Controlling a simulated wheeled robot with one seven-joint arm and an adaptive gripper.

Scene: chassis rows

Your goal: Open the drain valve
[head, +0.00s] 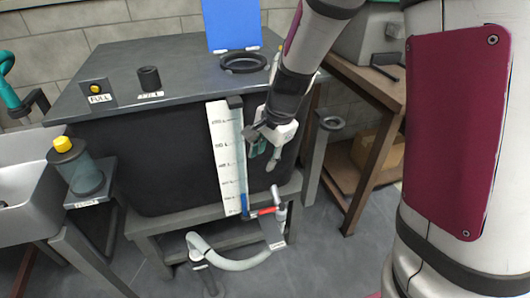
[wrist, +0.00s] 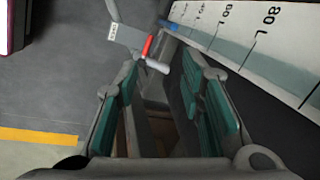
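The drain valve (head: 278,197) sits low on the front right of the dark tank (head: 165,165), at the end of a short pipe with a red band (head: 265,211). A grey lever-like part stands up on it. A pale hose (head: 235,263) runs from below it. My gripper (head: 264,152) is above the valve, in front of the tank and right of the level gauge. In the wrist view my gripper (wrist: 168,80) is open, with nothing between its teal-padded fingers. The valve with its red part (wrist: 147,46) shows beyond the fingertips, apart from them.
The white level gauge (head: 227,155) runs down the tank front, close to my gripper. The tank stands on a grey stand (head: 215,228). A wooden shelf (head: 375,105) stands at right. A sink (head: 25,185) and a yellow-capped jar (head: 80,172) are at left.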

